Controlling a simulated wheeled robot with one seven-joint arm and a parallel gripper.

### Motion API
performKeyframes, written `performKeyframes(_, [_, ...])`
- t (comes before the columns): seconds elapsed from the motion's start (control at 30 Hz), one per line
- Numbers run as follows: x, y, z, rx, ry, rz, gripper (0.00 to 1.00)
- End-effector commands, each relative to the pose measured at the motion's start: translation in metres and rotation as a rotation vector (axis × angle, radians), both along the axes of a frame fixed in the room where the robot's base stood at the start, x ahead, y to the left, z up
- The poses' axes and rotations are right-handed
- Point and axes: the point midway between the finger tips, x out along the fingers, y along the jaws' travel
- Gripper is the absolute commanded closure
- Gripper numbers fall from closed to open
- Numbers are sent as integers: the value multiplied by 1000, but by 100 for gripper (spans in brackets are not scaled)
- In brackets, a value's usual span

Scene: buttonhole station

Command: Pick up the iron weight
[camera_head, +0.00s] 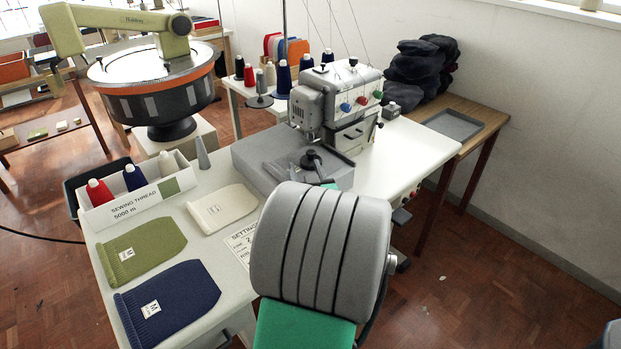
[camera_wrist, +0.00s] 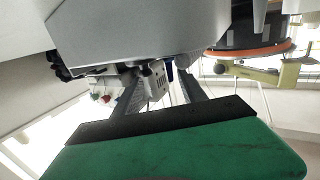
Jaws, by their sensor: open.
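A small dark piece with a rounded knob (camera_head: 312,157) sits on the grey bed of the sewing machine; it looks like the iron weight, but its outline is partly lost against the machine and my arm. In the wrist view, my gripper (camera_wrist: 160,75) is open, with its two grey fingers apart and nothing clearly held between them. The fingers point toward the machine, beside its grey bed (camera_wrist: 140,30). In the head view, my own grey and green arm covers most of the gripper. I cannot tell whether the fingers touch the weight.
The sewing machine (camera_head: 335,105) stands close behind. A thread box (camera_head: 140,205), a grey cone (camera_head: 201,152) and green (camera_head: 140,250), navy (camera_head: 167,305) and cream (camera_head: 222,208) knit pieces lie left. Dark caps (camera_head: 422,65) and an empty grey tray (camera_head: 453,125) are at right.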

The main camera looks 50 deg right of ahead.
Motion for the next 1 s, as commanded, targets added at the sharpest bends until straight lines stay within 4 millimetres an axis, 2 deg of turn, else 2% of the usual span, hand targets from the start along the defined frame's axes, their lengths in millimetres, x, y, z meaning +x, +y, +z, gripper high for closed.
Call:
performKeyframes(0.03, [-13, -11, -4, -12, -22, -40, 51])
performKeyframes(0.13, [-16, -23, 2, -26, -40, -67, 51])
performKeyframes(0.57, [32, -68, 3, -28, -38, -64, 51])
performKeyframes(0.83, [35, -72, 2, -26, -39, -65, 51])
performKeyframes(1.0, [35, -72, 2, -26, -39, -65, 65])
